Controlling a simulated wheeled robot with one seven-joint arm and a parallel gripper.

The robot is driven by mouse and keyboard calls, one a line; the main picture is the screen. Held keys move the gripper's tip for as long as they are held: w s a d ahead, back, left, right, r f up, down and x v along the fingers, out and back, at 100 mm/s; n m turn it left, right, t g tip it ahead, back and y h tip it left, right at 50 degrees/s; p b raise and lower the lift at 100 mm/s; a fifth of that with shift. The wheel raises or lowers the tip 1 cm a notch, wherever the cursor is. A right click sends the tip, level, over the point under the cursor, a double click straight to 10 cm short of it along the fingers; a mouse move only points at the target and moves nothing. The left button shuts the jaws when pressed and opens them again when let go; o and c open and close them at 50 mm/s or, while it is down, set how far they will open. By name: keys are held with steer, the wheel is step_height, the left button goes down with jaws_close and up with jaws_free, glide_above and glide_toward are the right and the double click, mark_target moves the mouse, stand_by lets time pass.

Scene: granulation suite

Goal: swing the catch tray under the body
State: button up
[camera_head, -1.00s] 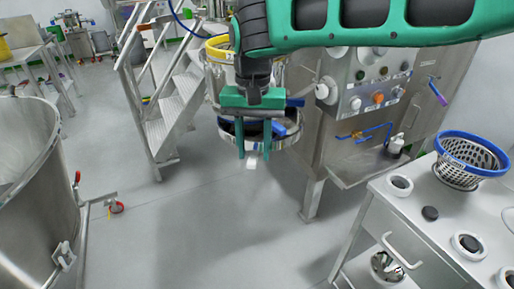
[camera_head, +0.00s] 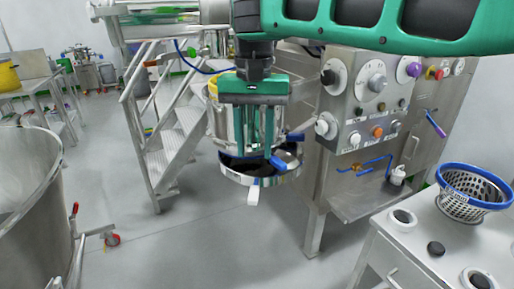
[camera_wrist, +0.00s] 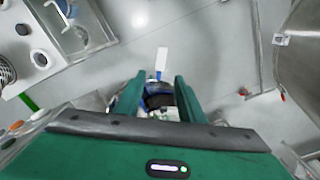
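The catch tray (camera_head: 232,177) is a shallow round steel pan with a dark inside, low in front of and partly below the steel cylindrical body (camera_head: 222,125). A white tab (camera_head: 253,195) sticks out from its near side. A blue handle (camera_head: 279,163) shows at its right. My gripper (camera_head: 255,153) points down in front of the body, its fingers apart and empty. In the wrist view my gripper (camera_wrist: 158,80) is open, with the white tab (camera_wrist: 162,58) beyond the fingertips and the tray (camera_wrist: 160,98) seen between the fingers. Contact cannot be told.
A steel cabinet with a control panel (camera_head: 375,105) stands right of the body. A bench (camera_head: 415,225) with a blue-rimmed basket (camera_head: 470,195) is at the right front. Metal steps (camera_head: 175,150) are behind left, a large steel vessel (camera_head: 25,210) at left. Floor between is clear.

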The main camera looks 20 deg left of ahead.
steer(key=shift+w+d, duration=0.15)
steer(key=c, duration=0.7)
steer(key=shift+n+t+y, duration=0.3)
steer(key=shift+t+y, duration=0.2)
steer(key=shift+t, duration=0.4)
steer(key=w+d, duration=0.2)
steer(key=d, duration=0.1)
steer(key=w+d, duration=0.1)
steer(key=shift+w+d+f, duration=0.2)
steer(key=shift+d+f, duration=0.2)
jaws_close()
steer(key=s+d+f+t+y, duration=0.1)
steer(key=s+d+f+y, duration=0.2)
steer(key=s+d+y, duration=0.4)
steer(key=w+a+f+h, duration=0.1)
steer(key=w+a+f, duration=0.2)
steer(key=a+f, duration=0.5)
steer(key=shift+n, duration=0.4)
